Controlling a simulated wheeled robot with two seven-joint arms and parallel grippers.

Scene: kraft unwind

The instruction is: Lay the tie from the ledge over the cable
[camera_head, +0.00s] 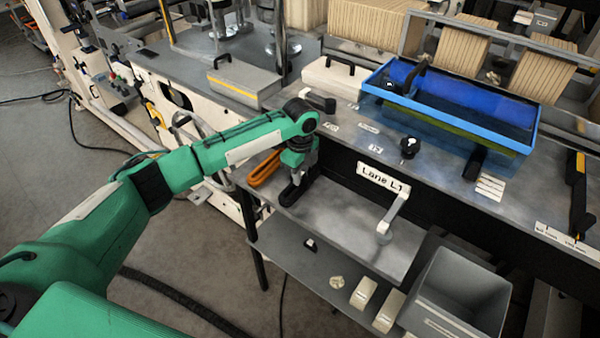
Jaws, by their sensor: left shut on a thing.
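My left gripper (290,190) comes in from the left and points down at the left end of the grey ledge (345,225), below the Lane L1 label. It is shut on the tie, but its own body and dark fingers hide the grip. An orange looped strip (264,170), which looks like the tie, shows just left of the fingers at the ledge's end. A thick black cable (185,297) lies on the floor at the lower left, partly behind my arm. I cannot tell for sure that it is the task's cable. My right gripper is out of view.
A light grey handle-shaped piece (393,215) stands at the ledge's right end. A grey bin (455,290) is at the lower right. A lower shelf (300,262) holds several small items. A blue tray (460,125) sits on the counter above. The ledge's middle is clear.

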